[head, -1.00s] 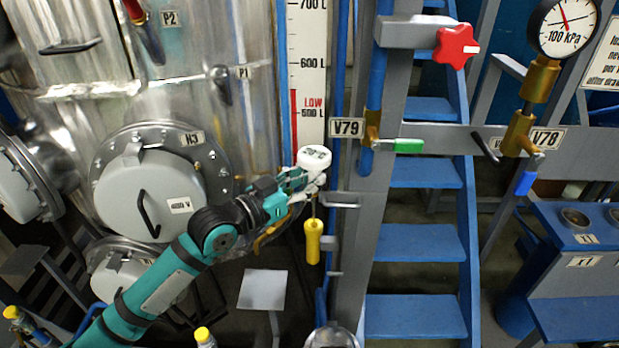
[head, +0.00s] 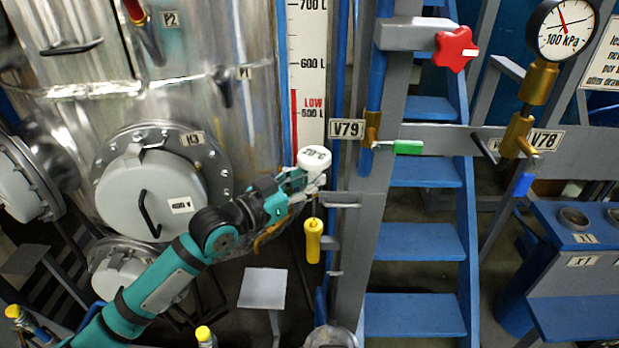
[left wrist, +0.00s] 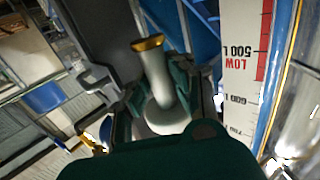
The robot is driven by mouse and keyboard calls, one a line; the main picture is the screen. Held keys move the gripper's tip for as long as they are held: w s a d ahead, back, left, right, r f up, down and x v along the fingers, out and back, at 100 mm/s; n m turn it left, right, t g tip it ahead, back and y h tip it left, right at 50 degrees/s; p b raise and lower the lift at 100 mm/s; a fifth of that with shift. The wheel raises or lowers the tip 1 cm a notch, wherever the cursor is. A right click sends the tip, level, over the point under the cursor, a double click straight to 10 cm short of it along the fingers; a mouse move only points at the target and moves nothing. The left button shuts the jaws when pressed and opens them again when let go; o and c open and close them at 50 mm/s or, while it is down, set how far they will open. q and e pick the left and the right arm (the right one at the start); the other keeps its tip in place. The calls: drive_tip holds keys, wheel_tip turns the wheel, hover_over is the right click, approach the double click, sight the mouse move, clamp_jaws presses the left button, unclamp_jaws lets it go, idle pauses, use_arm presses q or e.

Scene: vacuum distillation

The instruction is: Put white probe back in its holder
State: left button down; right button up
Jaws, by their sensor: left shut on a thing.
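The white probe (head: 314,158) has a round white head with a temperature reading on its face. My left gripper (head: 300,185) is shut on it, in front of the level scale and left of the V79 post. In the left wrist view the probe (left wrist: 158,80) is a pale stem with a brass-coloured end, between the fingers of my left gripper (left wrist: 155,100). A yellow handle (head: 313,240) on a thin rod hangs just below the gripper in the head view. Small grey brackets (head: 341,200) stick out from the post beside it; I cannot tell which is the probe's holder. My right gripper is not in view.
A metal tank (head: 200,70) with round hatches stands at the left. A level scale (head: 307,80) rises behind the gripper. Blue stairs (head: 415,242) are right of the post. A blue bench (head: 570,242) with round cups is at the far right.

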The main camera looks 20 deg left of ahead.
use_arm(q)
drive_tip(key=shift+f, duration=0.1)
drive_tip(key=shift+f+b, duration=0.35)
drive_tip(key=shift+f+b, duration=0.6)
drive_tip(key=shift+f, duration=0.35)
drive_tip(key=shift+f+b, duration=2.35)
drive_tip(key=shift+f, duration=1.05)
drive_tip(key=c, duration=1.1)
unclamp_jaws()
drive_tip(key=v, duration=1.2)
